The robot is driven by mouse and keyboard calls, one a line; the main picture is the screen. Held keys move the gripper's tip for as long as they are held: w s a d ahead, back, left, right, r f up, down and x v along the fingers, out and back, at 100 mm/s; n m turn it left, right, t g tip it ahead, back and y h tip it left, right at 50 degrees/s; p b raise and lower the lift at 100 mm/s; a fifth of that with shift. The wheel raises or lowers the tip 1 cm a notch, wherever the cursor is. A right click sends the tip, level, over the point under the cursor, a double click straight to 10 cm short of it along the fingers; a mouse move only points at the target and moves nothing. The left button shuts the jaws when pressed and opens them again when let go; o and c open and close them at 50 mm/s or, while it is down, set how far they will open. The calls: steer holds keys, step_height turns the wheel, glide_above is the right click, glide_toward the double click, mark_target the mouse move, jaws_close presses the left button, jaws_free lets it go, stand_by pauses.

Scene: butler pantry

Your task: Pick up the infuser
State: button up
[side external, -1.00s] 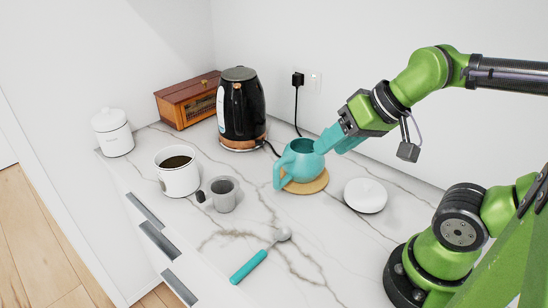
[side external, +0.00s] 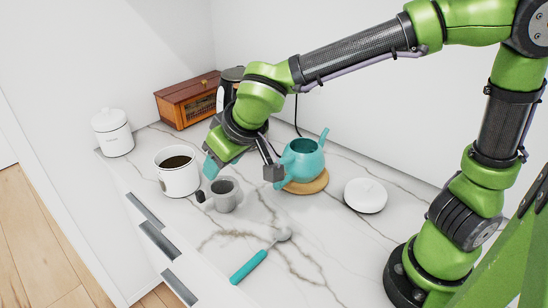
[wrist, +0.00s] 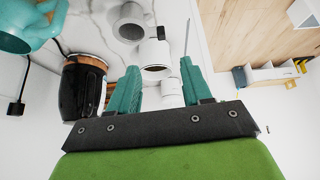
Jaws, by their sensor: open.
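A small grey cup-shaped vessel (side external: 224,195), with a dark knob at its left side, stands on the counter. It also shows in the wrist view (wrist: 129,24). A teal-handled tool (side external: 250,266) with a small round pale head lies at the front of the counter. I cannot tell for certain which of these is the infuser.
A white mug (side external: 178,182) of dark liquid stands close left of my gripper. The front right counter is clear.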

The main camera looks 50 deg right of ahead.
glide_toward(200, 192)
steer(key=s+x, duration=0.1)
steer(key=x, duration=0.2)
steer(key=shift+m, duration=0.3)
steer(key=shift+w+x, duration=0.15)
steer(key=shift+x, duration=1.45)
steer(key=shift+w+x, duration=0.15)
steer(key=shift+x, duration=1.45)
steer(key=shift+r, duration=0.2)
jaws_close()
